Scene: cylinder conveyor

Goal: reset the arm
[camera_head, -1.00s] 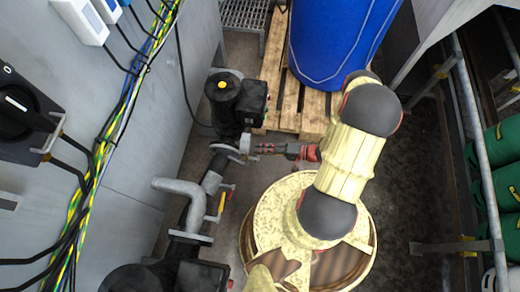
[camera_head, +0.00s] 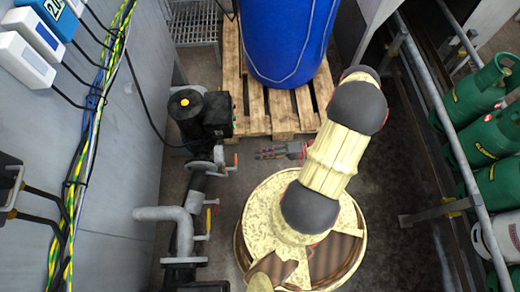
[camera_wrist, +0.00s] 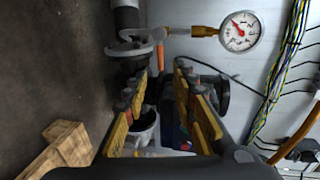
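My arm rises from its round cream base and bends over at a dark elbow in the head view. My gripper (camera_head: 262,154) is at its far end, pointing left towards the pipe valve (camera_head: 220,162), with a gap between them. In the wrist view, my gripper (camera_wrist: 162,85) has its two padded fingers apart. I see nothing held between them; only background shows through the gap. Part of the forearm is hidden behind the upper arm in the head view.
A blue drum (camera_head: 287,40) stands on a wooden pallet (camera_head: 256,115) ahead. A black pump (camera_head: 200,118) and grey pipes (camera_head: 168,214) line the left. A pressure gauge (camera_wrist: 240,31) shows in the wrist view.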

